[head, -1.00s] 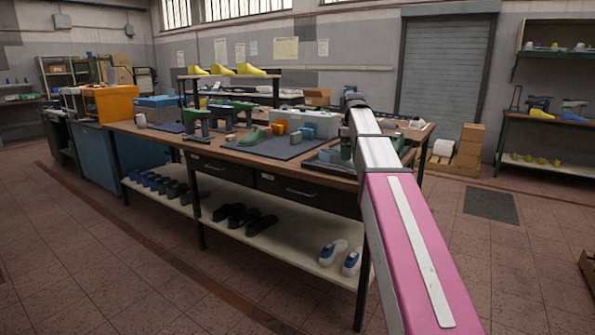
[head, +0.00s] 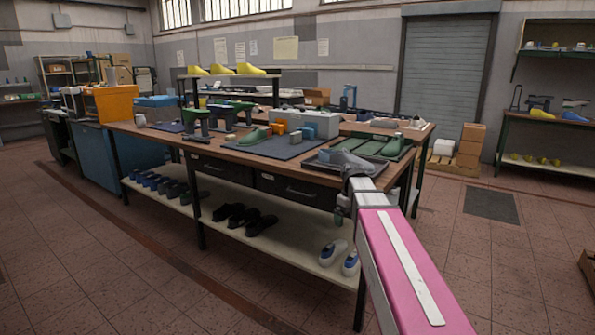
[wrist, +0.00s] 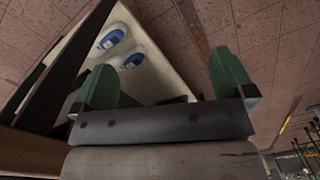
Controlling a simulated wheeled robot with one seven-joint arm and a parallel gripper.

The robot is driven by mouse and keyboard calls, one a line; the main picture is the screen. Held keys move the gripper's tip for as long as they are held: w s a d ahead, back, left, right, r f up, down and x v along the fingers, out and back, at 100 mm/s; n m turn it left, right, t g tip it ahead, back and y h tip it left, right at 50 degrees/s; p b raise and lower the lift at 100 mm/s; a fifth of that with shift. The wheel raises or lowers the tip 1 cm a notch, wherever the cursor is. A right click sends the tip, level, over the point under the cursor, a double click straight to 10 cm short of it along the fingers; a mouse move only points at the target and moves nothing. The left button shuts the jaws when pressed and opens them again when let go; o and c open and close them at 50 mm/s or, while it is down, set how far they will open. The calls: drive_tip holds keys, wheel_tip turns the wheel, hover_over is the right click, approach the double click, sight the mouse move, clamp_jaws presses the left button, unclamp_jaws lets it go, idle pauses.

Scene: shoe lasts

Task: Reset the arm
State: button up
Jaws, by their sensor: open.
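My arm reaches in from the lower right of the head view, its pink link (head: 405,270) in front of the workbench's right end. The far end of the arm is folded down by the bench's front edge, and my gripper (head: 342,210) shows there only small and partly hidden. In the wrist view my gripper (wrist: 165,85) has its two green fingers wide apart with nothing between them. Beyond the fingers are the bench's lower shelf and the tiled floor.
Blue-and-white shoes (head: 333,252) stand on the lower shelf (head: 290,252). The floor (head: 520,260) at right is mostly clear.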

drive_tip(key=s+f+m, duration=0.7)
drive_tip(key=s+f, duration=0.9)
drive_tip(key=f, duration=0.4)
drive_tip(key=shift+s+f, duration=0.2)
drive_tip(key=shift+s, duration=0.15)
drive_tip(key=shift+w+a, duration=0.1)
